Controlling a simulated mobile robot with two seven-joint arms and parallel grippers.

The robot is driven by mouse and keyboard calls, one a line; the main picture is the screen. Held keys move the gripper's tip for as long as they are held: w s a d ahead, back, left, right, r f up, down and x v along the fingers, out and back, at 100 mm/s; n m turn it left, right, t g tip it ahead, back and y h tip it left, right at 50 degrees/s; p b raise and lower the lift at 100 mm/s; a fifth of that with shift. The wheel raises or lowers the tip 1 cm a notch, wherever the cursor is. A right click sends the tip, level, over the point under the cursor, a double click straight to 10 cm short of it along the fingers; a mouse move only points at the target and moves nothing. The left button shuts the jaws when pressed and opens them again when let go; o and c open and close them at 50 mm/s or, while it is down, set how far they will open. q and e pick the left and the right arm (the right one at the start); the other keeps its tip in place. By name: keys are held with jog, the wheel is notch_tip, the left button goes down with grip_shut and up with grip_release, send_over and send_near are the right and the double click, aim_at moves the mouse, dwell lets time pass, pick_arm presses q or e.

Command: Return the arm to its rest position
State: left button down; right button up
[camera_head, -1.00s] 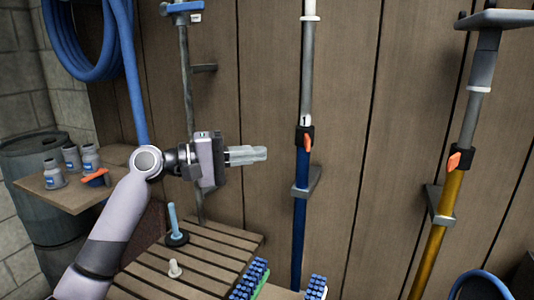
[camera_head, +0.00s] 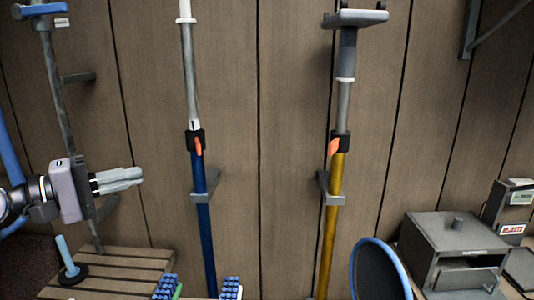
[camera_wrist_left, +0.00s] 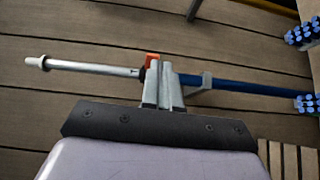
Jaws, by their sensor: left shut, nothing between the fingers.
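My left gripper (camera_head: 118,180) comes in from the left edge of the head view, pointing right. Its fingers are shut together with nothing between them. In the left wrist view the shut fingers (camera_wrist_left: 163,88) stand in front of the blue pole (camera_wrist_left: 240,87); I cannot tell the gap, but the head view shows them left of that pole (camera_head: 204,230), apart from it. My right gripper is not in view.
A yellow pole (camera_head: 330,235) hangs on the plank wall right of the blue one. A grey metal box (camera_head: 450,245) and a blue-rimmed net (camera_head: 380,268) are at right.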

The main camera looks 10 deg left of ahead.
pick_arm(q)
jog(key=s+d+f+m+g+y, duration=0.1)
jog(key=s+d+f+m+y, duration=0.1)
jog(key=f, duration=0.6)
jog(key=s+d+f+m+g+y, duration=0.1)
jog(key=s+d+f+g, duration=0.15)
jog(key=f, duration=0.55)
jog(key=s+d+f+m+g+y, duration=0.1)
jog(key=s+d+f+m+y, duration=0.15)
jog(key=f, duration=0.55)
jog(key=s+d+f+m+g+y, duration=0.1)
jog(key=s+f+m+g+y, duration=0.15)
jog(key=s+f, duration=0.55)
jog(key=s+f+m+g+y, duration=0.2)
jog(key=s+f+m+y, duration=0.15)
jog(key=s, duration=0.85)
jog(key=w+d+f+t+h, duration=0.1)
jog(key=w+d+f+t, duration=0.1)
jog(key=w+f+t, duration=0.4)
notch_tip(320, 180, down, 3)
jog(key=shift+w+d+f+t, duration=0.15)
jog(key=shift+w+d+t, duration=0.2)
jog(key=shift+t, duration=0.15)
jog(key=shift+a, duration=0.1)
